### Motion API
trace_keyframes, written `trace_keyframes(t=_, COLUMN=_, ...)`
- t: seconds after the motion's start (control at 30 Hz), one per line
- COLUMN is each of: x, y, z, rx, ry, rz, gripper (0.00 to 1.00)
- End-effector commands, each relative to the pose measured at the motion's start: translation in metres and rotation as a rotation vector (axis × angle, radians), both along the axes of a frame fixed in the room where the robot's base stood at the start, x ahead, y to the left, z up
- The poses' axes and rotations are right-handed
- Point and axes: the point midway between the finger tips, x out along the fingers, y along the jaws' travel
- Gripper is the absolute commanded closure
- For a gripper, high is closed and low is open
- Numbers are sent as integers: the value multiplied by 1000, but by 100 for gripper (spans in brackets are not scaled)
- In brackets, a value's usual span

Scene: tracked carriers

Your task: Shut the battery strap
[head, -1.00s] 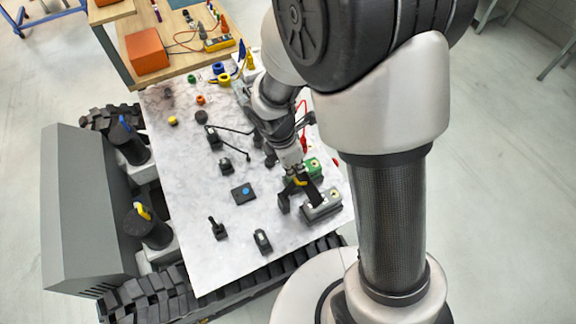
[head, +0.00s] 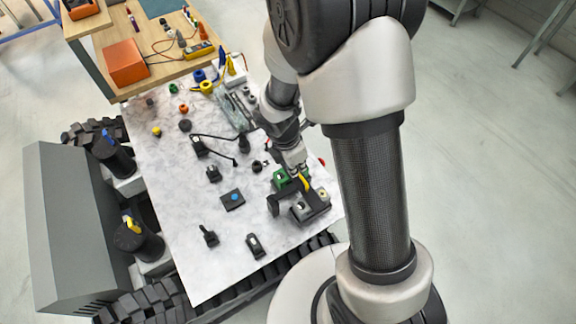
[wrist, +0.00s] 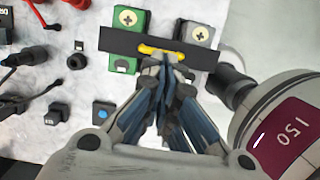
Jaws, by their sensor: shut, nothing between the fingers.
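The battery strap (wrist: 118,40) is a black bar with a yellow grip (wrist: 161,50); the grip also shows in the head view (head: 305,183). In the wrist view the bar lies across a green block (wrist: 127,19) and a grey block (wrist: 198,33), each with a round cross-marked top. I cannot tell whether it is fully down on them. My gripper (wrist: 162,62) is shut and empty, its fingertips at the yellow grip; touching or just apart is unclear. In the head view the green block (head: 281,178) and grey block (head: 312,207) stand near the marble top's right edge.
The marble top (head: 180,240) holds a black box with a blue button (head: 233,199), black switches, cables and coloured rings. A wooden bench (head: 150,40) with an orange box (head: 127,62) stands at the back. Black posts with blue and yellow handles stand at the left.

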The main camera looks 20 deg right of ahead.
Motion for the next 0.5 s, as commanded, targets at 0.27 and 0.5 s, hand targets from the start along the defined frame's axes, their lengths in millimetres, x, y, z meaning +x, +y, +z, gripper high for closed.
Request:
trace_keyframes(t=0.27, x=4, y=-20, z=-14, rx=0, ry=5, rz=1, gripper=100)
trace_keyframes(t=0.5, x=7, y=-29, z=-23, rx=37, ry=12, rz=-6, gripper=100)
